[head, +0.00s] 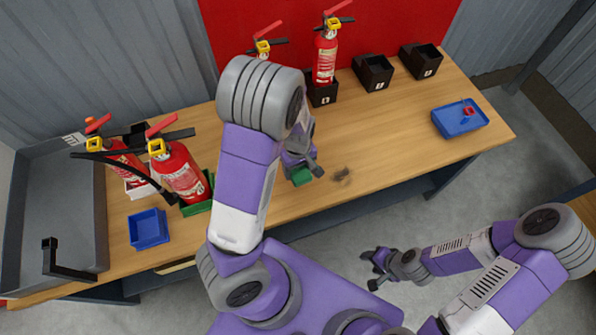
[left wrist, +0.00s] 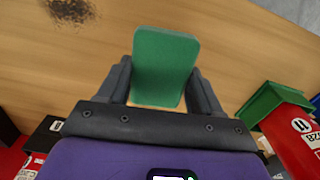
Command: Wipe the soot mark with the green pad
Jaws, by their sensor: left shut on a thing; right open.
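The green pad (left wrist: 163,62) is held between the two fingers of my left gripper (left wrist: 164,85), which is shut on it. In the head view the pad (head: 301,177) shows just below the left gripper (head: 303,168), over the wooden bench. The soot mark (head: 341,174) is a dark smudge on the bench top, a little right of the pad and apart from it. It also shows at the upper left of the left wrist view (left wrist: 72,10). My right gripper (head: 375,268) is open and empty, out beyond the bench's front edge. Whether the pad touches the bench I cannot tell.
Two extinguishers (head: 181,175) stand at the left of the bench, near a blue bin (head: 149,229) and a grey tray (head: 98,230). Another extinguisher (head: 325,60) and black holders (head: 374,72) line the back. A blue tray (head: 476,129) holds a red item at right.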

